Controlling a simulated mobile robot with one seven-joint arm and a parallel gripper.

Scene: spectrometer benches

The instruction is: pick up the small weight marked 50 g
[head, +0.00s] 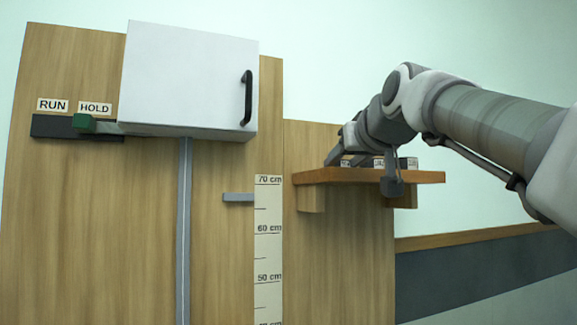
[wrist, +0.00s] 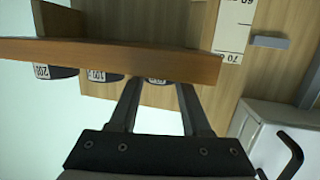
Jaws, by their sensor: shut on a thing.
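Three small dark weights with white labels stand in a row on a wooden shelf (head: 320,177). The end weight (wrist: 158,80) is between the fingers of my gripper (wrist: 158,88); its label is too small and cut off to read surely. The middle weight (wrist: 100,77) is marked 100 and the far one (wrist: 56,72) is marked 200 in the wrist view. In the head view my gripper (head: 337,157) is at the shelf's left end, shut on the end weight (head: 346,162), which is partly hidden. The shelf edge hides the weights' lower parts in the wrist view.
Left of the shelf is a white box (head: 185,80) with a black handle (head: 246,98). A green slider (head: 84,123) sits by the RUN and HOLD labels. A height scale (head: 268,240) and grey pointer (head: 238,197) are below. Open air lies above the shelf.

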